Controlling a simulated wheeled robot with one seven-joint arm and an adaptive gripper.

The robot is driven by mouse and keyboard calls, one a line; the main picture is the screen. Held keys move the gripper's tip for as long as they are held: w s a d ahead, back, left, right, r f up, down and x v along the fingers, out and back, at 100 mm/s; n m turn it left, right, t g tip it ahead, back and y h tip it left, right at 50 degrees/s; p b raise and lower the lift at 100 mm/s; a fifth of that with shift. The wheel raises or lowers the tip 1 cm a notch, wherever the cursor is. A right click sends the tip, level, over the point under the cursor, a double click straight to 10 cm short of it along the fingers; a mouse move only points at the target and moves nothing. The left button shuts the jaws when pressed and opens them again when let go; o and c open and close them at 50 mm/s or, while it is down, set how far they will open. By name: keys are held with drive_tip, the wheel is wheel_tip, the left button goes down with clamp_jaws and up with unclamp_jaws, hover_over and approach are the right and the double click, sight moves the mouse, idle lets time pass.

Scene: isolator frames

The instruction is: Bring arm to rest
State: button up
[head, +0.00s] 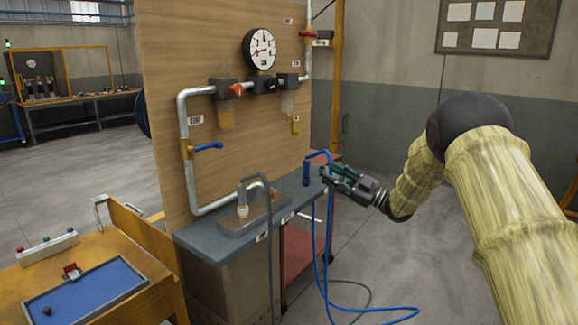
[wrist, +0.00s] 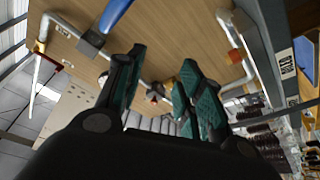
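My gripper (head: 332,174) is at the end of my arm, right of the wooden panel and just above the right end of the grey bench top. In the wrist view its two green-padded fingers (wrist: 164,85) stand apart with a clear gap. Nothing is held between them; the panel and its pipework show behind the gap. My arm comes in from the right in the head view, bent at a dark joint. A blue hose (head: 331,215) loops close beside the fingers; I cannot tell whether it touches them. A blue piece also shows at the top of the wrist view (wrist: 116,12).
The wooden panel (head: 178,60) carries a gauge (head: 260,48), pipes and valves. The grey bench (head: 207,243) holds a metal block with a bent tube. An orange table (head: 149,268) with a blue tray stands front left. Blue hose lies on the floor. Floor space is open behind my arm.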

drive_tip(key=s+d+f+m+t+h, duration=0.1)
drive_tip(key=s+f+m+h, duration=0.25)
drive_tip(key=f, duration=0.65)
drive_tip(key=s+d+f+m+t+h, duration=0.2)
drive_tip(key=s+f+m+h, duration=0.15)
drive_tip(key=f, duration=0.55)
drive_tip(key=s+d+f+m+t+h, duration=0.1)
drive_tip(key=s+f+m+h, duration=0.2)
drive_tip(key=f, duration=0.7)
drive_tip(key=s+d+f+m+g+h, duration=0.3)
drive_tip(key=s+f+m+g+h, duration=0.25)
drive_tip(key=s+f, duration=1.45)
drive_tip(key=s+d+f+m+g+h, duration=0.1)
drive_tip(key=s+f+g, duration=0.15)
drive_tip(key=s, duration=1.05)
drive_tip(key=s+f+m+g+h, duration=0.1)
drive_tip(key=s+m+g, duration=0.15)
drive_tip(key=s, duration=0.95)
drive_tip(key=s+d+f+g+h, duration=0.15)
drive_tip(key=s+g, duration=0.25)
drive_tip(key=s, duration=0.9)
wheel_tip(320, 180, up, 14)
drive_tip(key=p, duration=1.4)
drive_tip(key=shift+w+a+f, duration=0.15)
drive_tip(key=shift+w+a, duration=0.05)
drive_tip(key=shift+a, duration=0.2)
drive_tip(key=shift+t, duration=0.25)
